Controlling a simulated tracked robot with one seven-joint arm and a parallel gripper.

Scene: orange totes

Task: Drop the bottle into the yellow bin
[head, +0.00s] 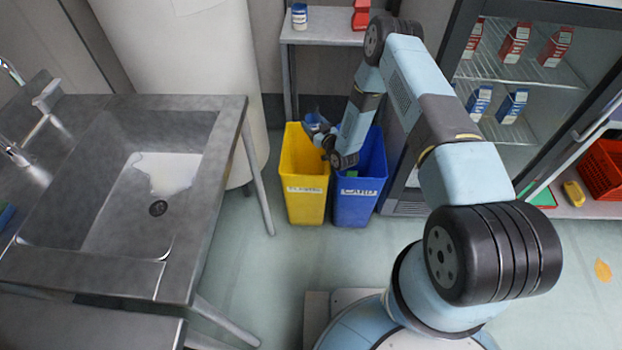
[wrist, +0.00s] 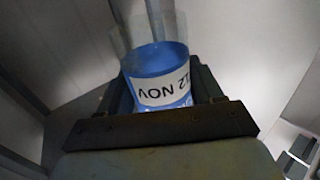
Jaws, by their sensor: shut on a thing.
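The bottle (wrist: 160,72) is blue with a white label reading "12 NOV", upside down in the wrist view, and a clear upper part. My gripper (wrist: 163,92) is shut on it, with a finger on each side. In the head view, my gripper (head: 316,128) is at the top of the yellow bin (head: 305,200), towards its back right side. A bit of blue shows at the gripper there, but the bottle is mostly hidden. The yellow bin is open-topped with a white label on its front. Its floor is not clearly visible.
A blue bin (head: 355,205) stands against the yellow bin's right side, partly behind my arm. A steel sink (head: 165,190) is to the left.

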